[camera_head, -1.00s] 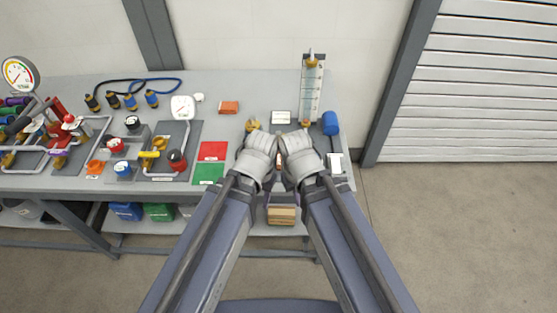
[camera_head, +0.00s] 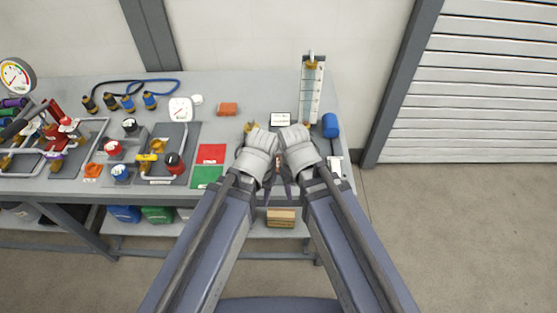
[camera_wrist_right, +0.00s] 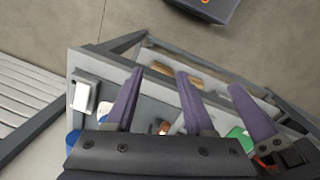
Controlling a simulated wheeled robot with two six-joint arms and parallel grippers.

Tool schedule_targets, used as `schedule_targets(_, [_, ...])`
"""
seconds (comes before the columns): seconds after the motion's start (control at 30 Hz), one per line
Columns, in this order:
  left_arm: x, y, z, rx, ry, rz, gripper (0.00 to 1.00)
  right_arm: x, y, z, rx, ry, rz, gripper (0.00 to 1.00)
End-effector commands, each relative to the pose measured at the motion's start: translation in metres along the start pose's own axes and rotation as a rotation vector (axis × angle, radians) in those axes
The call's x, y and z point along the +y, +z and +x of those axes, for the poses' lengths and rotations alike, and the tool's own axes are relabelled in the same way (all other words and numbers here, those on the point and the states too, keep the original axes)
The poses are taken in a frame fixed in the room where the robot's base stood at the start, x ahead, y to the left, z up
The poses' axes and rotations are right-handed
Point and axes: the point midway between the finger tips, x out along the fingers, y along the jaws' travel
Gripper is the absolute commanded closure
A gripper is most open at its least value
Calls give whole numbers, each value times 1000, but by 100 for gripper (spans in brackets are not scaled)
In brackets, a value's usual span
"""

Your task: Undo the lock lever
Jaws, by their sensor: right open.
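I cannot tell for sure which part is the lock lever. On the skid at the left of the bench are a red upright lever (camera_head: 50,109), a yellow lever-like handle (camera_head: 147,158) and a red knob (camera_head: 174,162). My right gripper (camera_head: 288,194) hangs at the bench's front edge, right of these parts and well apart from them. In the right wrist view it is open (camera_wrist_right: 158,71), with nothing between its purple fingers. My left gripper (camera_head: 267,196) is close beside it; its jaw gap is too small to judge. A third purple finger (camera_wrist_right: 245,108) in the wrist view appears to be its.
The bench (camera_head: 235,88) also carries a red mat (camera_head: 212,152), a green mat (camera_head: 207,174), a flow tube (camera_head: 312,90) and a blue cylinder (camera_head: 330,125). A brown box (camera_head: 281,217) sits on the lower shelf. The floor at right is clear.

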Motion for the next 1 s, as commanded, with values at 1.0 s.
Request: schedule_targets(1.0, [-2, 2, -25, 0, 0, 7, 50, -8, -157, -33, 38, -102, 297, 46])
